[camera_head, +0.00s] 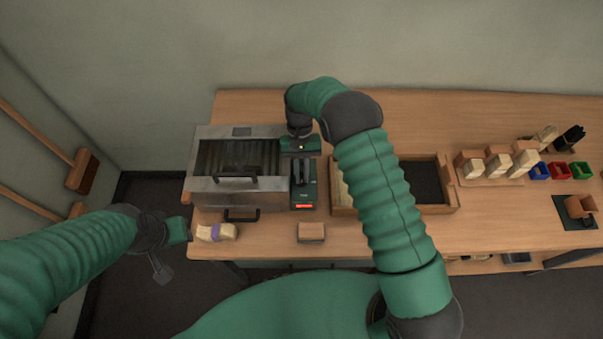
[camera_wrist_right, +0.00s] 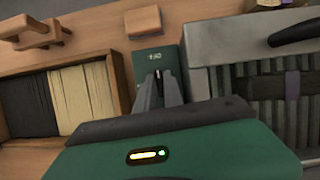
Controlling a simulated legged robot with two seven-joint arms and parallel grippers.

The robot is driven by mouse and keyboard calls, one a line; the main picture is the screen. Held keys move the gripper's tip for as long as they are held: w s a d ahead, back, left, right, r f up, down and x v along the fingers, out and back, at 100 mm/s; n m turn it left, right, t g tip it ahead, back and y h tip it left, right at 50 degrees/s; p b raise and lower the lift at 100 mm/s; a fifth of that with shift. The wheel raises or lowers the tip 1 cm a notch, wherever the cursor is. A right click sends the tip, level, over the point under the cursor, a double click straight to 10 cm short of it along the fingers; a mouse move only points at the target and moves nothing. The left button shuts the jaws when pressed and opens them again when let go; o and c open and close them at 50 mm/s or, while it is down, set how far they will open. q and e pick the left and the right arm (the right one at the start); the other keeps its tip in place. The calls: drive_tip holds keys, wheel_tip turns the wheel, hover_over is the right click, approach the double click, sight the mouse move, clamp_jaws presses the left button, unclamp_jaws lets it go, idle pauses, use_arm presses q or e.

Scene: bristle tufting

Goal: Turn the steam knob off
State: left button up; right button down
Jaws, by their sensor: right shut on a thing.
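The steam control box (camera_head: 306,196) is a dark green panel on the right side of the metal steamer, with a lit red display near its front edge. My right gripper (camera_head: 302,184) reaches down over it from behind, its dark fingers closed together. In the right wrist view the fingertips (camera_wrist_right: 158,76) meet at the green panel (camera_wrist_right: 152,56), which carries small white markings. The steam knob itself is hidden by the fingers, so its angle cannot be read. My left gripper (camera_head: 180,230) is low at the left near the table edge; its fingers are not clear.
The metal steamer (camera_head: 274,184) with a black handle stands left of the panel. A purple-banded brush (camera_head: 216,232) and a small wooden block (camera_head: 311,231) lie in front. A wooden tray (camera_head: 437,209) is right. Block stands and coloured bins (camera_head: 539,171) are farther right.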

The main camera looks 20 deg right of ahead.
drive_tip(key=shift+w+r+m, duration=0.15)
drive_tip(key=shift+w+m, duration=0.05)
drive_tip(key=shift+m, duration=0.3)
drive_tip(key=c, duration=1.5)
unclamp_jaws()
drive_tip(key=shift+o, duration=0.2)
drive_tip(key=shift+s, duration=0.1)
drive_tip(key=b+v, duration=0.1)
drive_tip(key=v, duration=1.5)
drive_tip(key=shift+d+r+b, duration=0.2)
drive_tip(key=shift+d+b, duration=0.05)
drive_tip(key=shift+b, duration=0.15)
drive_tip(key=s+d+f+n+t, duration=0.1)
drive_tip(key=s+t, duration=0.1)
drive_tip(key=s, duration=0.5)
drive_tip(key=s+d+f+n+t, duration=0.1)
drive_tip(key=s+t, duration=0.1)
drive_tip(key=s, duration=0.5)
drive_tip(key=s+d+f+n+t+h, duration=0.1)
drive_tip(key=s+t, duration=0.2)
drive_tip(key=s, duration=0.4)
drive_tip(key=shift+s+d+f, duration=0.25)
drive_tip(key=shift+s+d, duration=0.05)
drive_tip(key=shift+d, duration=0.05)
